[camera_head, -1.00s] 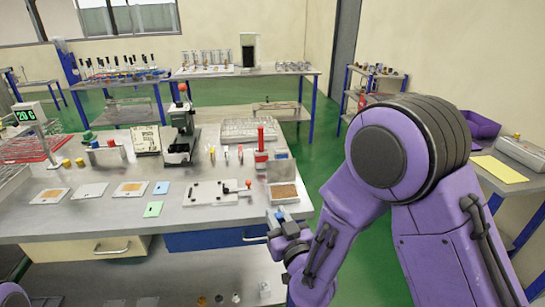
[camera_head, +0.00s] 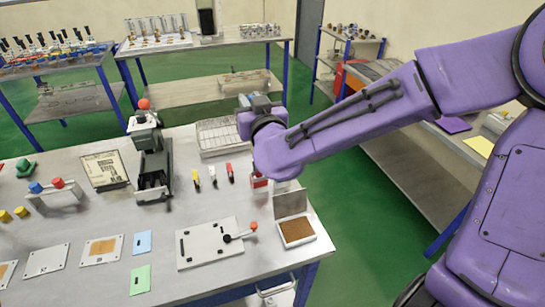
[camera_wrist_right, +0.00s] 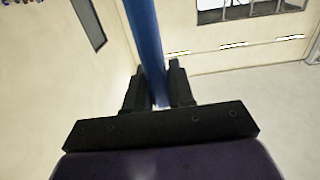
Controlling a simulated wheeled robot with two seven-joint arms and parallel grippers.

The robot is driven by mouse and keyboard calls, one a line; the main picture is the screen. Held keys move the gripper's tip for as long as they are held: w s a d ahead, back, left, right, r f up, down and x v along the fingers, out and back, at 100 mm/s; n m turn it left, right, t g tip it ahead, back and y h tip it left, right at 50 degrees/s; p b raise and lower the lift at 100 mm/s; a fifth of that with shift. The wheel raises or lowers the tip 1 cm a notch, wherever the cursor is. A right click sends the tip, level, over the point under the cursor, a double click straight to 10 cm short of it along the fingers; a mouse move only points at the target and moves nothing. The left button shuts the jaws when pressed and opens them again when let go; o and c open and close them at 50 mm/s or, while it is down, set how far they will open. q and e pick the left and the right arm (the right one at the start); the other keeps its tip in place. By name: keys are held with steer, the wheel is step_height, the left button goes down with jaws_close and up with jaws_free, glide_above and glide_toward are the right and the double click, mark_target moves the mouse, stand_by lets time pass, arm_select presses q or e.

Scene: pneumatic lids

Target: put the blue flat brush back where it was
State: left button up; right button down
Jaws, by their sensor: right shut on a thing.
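My right gripper (camera_head: 260,102) is raised at the end of its outstretched arm, over the far right part of the workbench in the head view. In the right wrist view, its two black fingers (camera_wrist_right: 158,88) are shut on a long blue handle (camera_wrist_right: 144,35), which I take to be the blue flat brush. The handle runs up out of the top of the picture. The bristle end does not show, and I cannot make out the brush in the head view. My left gripper is not in view.
The workbench (camera_head: 95,215) holds a dark press (camera_head: 152,165), a wire rack (camera_head: 218,136), a white plate with a red-knobbed lever (camera_head: 208,243) and an open box with brown filling (camera_head: 297,231). A table with upright tools (camera_head: 50,58) stands at the far left.

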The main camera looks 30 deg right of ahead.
steer(key=w+d+f+b, duration=0.2)
steer(key=w+d+f, duration=0.2)
steer(key=d+f, duration=0.8)
steer(key=shift+f, duration=0.8)
steer(key=c, duration=1)
jaws_free()
steer(key=shift+w, duration=0.1)
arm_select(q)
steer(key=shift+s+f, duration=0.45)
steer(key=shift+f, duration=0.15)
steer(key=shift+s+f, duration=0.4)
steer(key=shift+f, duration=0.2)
arm_select(e)
steer(key=shift+o, duration=0.2)
steer(key=shift+a+r, duration=0.1)
